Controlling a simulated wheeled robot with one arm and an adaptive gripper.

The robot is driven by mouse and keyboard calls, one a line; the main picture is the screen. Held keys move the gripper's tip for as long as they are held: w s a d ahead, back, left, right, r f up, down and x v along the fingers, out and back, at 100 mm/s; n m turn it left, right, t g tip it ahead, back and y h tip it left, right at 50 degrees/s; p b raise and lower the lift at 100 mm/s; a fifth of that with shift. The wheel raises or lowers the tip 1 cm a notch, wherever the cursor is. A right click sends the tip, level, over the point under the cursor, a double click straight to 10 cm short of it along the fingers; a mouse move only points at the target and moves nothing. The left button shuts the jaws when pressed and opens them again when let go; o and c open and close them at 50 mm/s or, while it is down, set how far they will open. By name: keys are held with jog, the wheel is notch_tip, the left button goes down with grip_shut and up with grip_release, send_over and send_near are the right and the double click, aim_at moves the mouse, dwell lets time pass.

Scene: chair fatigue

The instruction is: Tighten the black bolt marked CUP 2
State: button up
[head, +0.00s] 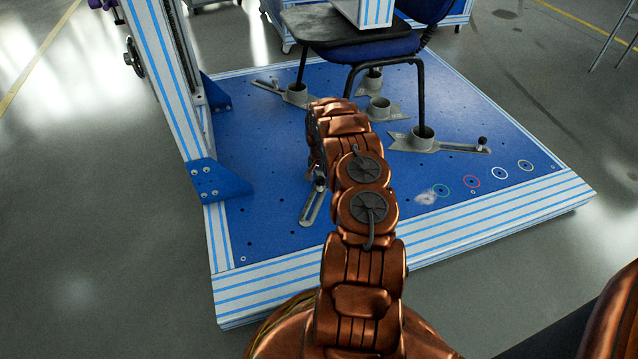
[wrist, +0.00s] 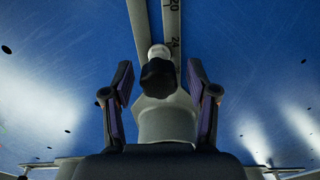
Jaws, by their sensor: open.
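A black bolt (wrist: 158,75) stands near the middle of the wrist view, on a grey slotted arm (wrist: 172,20) with the numbers 20 and 24. My gripper (wrist: 159,68) is open, with one finger on each side of the bolt and a visible gap on both sides. A grey, rounded part below the bolt is partly hidden by my gripper. In the head view a slotted arm (head: 312,208) with a dark bolt (head: 320,184) shows left of my arm; my arm hides much of that area. No CUP 2 label is readable in either view.
A dark blue chair (head: 385,48) stands with legs in grey cups (head: 423,139) on the blue platform (head: 270,150). Another bolt (head: 482,142) is at the right. A striped post (head: 160,60) rises at left. Colored rings (head: 471,181) mark the clear front right.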

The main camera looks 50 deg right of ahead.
dwell(0.4)
jog(key=shift+r+n+p, duration=0.1)
jog(key=shift+n+p, duration=1.35)
jog(key=shift+n, duration=0.55)
jog(key=shift+c, duration=0.2)
grip_shut()
jog(key=shift+a+f+m, duration=0.15)
jog(key=shift+f+m, duration=0.05)
jog(key=shift+m, duration=1.8)
